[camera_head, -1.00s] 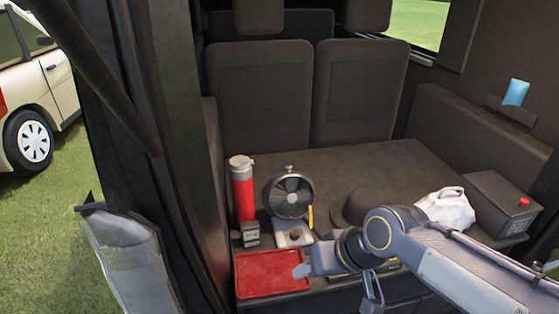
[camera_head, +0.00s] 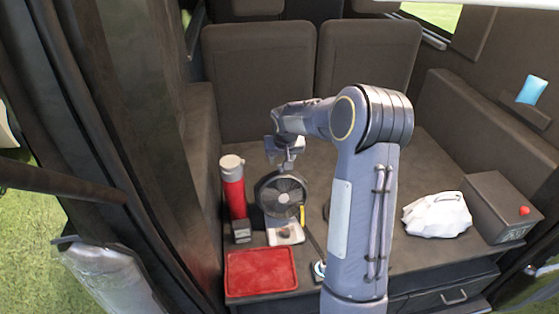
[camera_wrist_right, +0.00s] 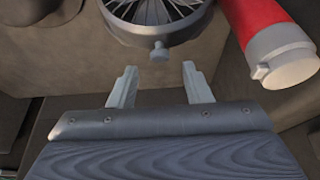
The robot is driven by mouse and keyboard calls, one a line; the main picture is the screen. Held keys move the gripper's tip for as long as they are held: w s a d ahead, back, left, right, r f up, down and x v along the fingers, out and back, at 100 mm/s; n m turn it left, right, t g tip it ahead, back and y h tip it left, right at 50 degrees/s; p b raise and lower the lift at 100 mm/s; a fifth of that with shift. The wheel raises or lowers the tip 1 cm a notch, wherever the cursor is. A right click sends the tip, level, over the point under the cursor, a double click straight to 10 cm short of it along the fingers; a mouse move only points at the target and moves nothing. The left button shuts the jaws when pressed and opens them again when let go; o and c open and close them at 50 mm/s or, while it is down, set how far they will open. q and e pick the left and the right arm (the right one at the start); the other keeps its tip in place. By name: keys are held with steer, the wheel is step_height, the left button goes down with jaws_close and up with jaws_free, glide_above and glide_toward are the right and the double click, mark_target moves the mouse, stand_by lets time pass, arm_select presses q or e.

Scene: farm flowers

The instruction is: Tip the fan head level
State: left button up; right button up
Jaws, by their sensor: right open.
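The fan head (camera_head: 283,195) is a round dark grille on a pale base (camera_head: 285,232), standing on the dark counter. Its face points toward the head camera and slightly upward. In the right wrist view the fan head (camera_wrist_right: 155,15) is at the top, with a small knob (camera_wrist_right: 159,50) on its rim. My right gripper (camera_head: 284,157) is open just above the top of the fan. In the wrist view its two fingers (camera_wrist_right: 157,82) are apart, with the knob ahead of the gap and nothing between them. My left gripper is not in view.
A red flask (camera_head: 233,190) with a grey lid stands close left of the fan, also in the wrist view (camera_wrist_right: 262,30). A red tray (camera_head: 261,271) lies in front. A white bag (camera_head: 437,214) and a dark box (camera_head: 502,205) are at the right.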

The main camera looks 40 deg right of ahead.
mark_target(281, 166)
steer(key=shift+p+x, duration=0.3)
steer(key=shift+x, duration=1.7)
jaws_close()
